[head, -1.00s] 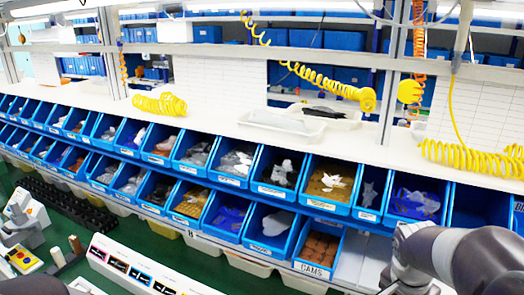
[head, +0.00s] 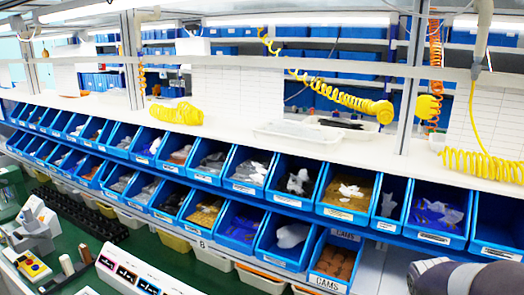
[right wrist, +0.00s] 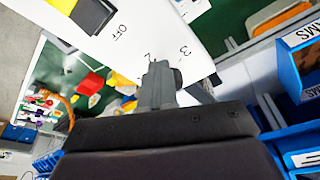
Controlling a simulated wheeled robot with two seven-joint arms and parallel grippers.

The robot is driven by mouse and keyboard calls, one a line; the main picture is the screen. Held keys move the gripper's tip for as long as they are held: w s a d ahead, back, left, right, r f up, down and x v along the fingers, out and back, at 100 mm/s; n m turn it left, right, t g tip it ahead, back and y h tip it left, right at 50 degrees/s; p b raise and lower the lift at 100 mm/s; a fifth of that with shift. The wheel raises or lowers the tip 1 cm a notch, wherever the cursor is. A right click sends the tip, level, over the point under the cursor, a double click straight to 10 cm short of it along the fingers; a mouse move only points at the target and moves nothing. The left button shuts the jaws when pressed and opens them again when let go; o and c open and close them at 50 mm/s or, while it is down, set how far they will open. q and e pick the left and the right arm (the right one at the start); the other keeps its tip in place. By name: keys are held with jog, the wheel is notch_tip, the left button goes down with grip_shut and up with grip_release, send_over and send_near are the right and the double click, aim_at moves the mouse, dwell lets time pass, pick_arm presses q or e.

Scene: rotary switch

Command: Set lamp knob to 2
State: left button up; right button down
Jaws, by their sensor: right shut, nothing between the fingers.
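My right gripper (right wrist: 157,82) shows in the right wrist view as grey fingers, closed together, in front of a white panel (right wrist: 125,58). The panel carries the marks "OFF", "3" and another digit partly covered by the fingers. A dark rounded piece shows beside the fingertips, and I cannot tell whether it is the lamp knob or part of the gripper. The knob's setting cannot be read. In the head view only a piece of my right arm shows at the lower right corner. My left gripper is not in view.
A white box (head: 112,262) with several labelled slots stands at the bottom of the head view. A yellow box with a red button (head: 32,267) is at lower left. Rows of blue bins (head: 335,212) line the shelf behind. Green floor or surface lies between.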

jog(key=shift+w+r, duration=0.1)
jog(key=shift+w+a, duration=0.15)
jog(key=shift+w, duration=0.05)
jog(key=shift+w+a, duration=0.2)
jog(key=shift+w, duration=0.05)
jog(key=shift+s+a+b, duration=0.1)
jog(key=shift+a+b, duration=0.05)
jog(key=shift+b, duration=0.25)
jog(key=shift+s+a+r+p, duration=0.1)
jog(key=shift+r+p, duration=0.25)
jog(key=p+v, duration=0.2)
jog(key=v, duration=0.1)
jog(key=d+p+v, duration=0.1)
jog(key=p+v, duration=0.1)
jog(key=shift+w+r, duration=0.15)
jog(key=shift+w, duration=0.1)
